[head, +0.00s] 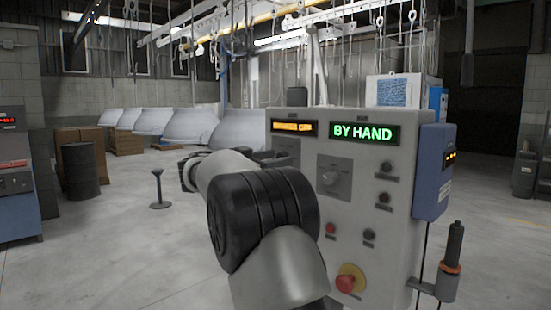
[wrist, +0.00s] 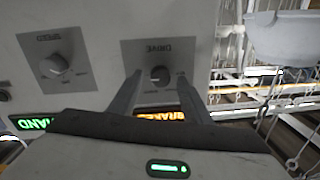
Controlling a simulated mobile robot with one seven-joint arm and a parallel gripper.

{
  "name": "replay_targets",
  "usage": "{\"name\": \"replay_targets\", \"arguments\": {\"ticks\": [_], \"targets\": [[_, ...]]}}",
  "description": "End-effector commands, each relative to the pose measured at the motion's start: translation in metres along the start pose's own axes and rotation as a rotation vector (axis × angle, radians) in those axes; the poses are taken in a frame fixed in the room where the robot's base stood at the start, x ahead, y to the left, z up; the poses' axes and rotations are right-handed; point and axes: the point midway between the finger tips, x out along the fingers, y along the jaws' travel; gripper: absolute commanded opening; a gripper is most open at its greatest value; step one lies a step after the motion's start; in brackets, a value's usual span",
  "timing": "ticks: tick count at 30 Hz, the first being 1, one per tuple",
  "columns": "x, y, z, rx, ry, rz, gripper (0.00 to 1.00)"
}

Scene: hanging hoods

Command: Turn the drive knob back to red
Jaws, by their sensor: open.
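The drive knob (wrist: 159,75) is a small dark round knob on a grey plate marked DRIVE, seen upside down in the wrist view. My gripper (wrist: 159,82) is open, with one finger on either side of the knob and a gap to it on both sides. I cannot tell whether the fingertips touch the panel. No red mark by the knob can be made out. In the head view my arm hides the drive knob on the control box (head: 397,215).
The speed knob (head: 333,178) sits beside the drive plate. An orange display (head: 294,127) and a green BY HAND display (head: 365,133) are above. Small buttons and a red emergency stop (head: 348,281) are lower down. Pale hoods (head: 185,124) hang behind.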

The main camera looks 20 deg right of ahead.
Motion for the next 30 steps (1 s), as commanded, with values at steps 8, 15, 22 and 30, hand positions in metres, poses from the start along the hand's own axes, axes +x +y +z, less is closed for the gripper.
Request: {"name": "replay_targets", "arguments": {"ticks": [8,15,22,30], "targets": [[0.0043,-0.0002,0.0003,0.000,0.000,-0.001,0.44],[0.0040,-0.0001,0.0001,0.000,0.000,-0.001,0.15],[0.0038,-0.0002,0.0001,-0.005,0.000,-0.001,0.03],[0.0032,-0.0008,0.0003,-0.087,-0.004,-0.002,0.03]]}}
